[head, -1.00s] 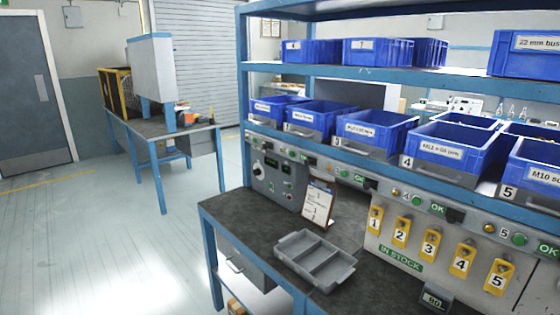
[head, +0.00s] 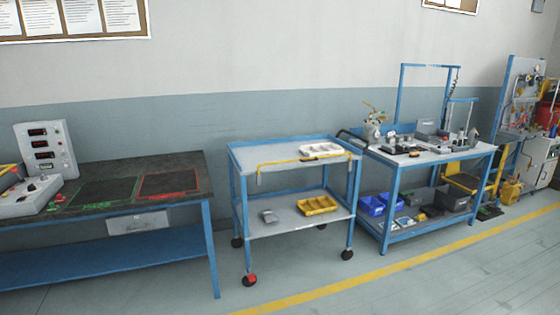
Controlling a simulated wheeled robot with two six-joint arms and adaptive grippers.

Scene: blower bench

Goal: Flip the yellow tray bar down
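A blue-framed cart (head: 240,147) on casters stands in the middle of the head view, against the wall. A thin yellow bar (head: 285,163) runs along the front edge of its top shelf, raised slightly above the surface. A white compartment tray (head: 321,149) lies on the top shelf behind the bar. Neither of my grippers shows in the head view.
A dark bench (head: 150,198) with green and red marked areas stands left of the cart. A blue workbench (head: 412,160) with fixtures stands close on its right. A yellow tray (head: 317,205) sits on the cart's lower shelf. Floor in front is clear, crossed by a yellow line (head: 375,273).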

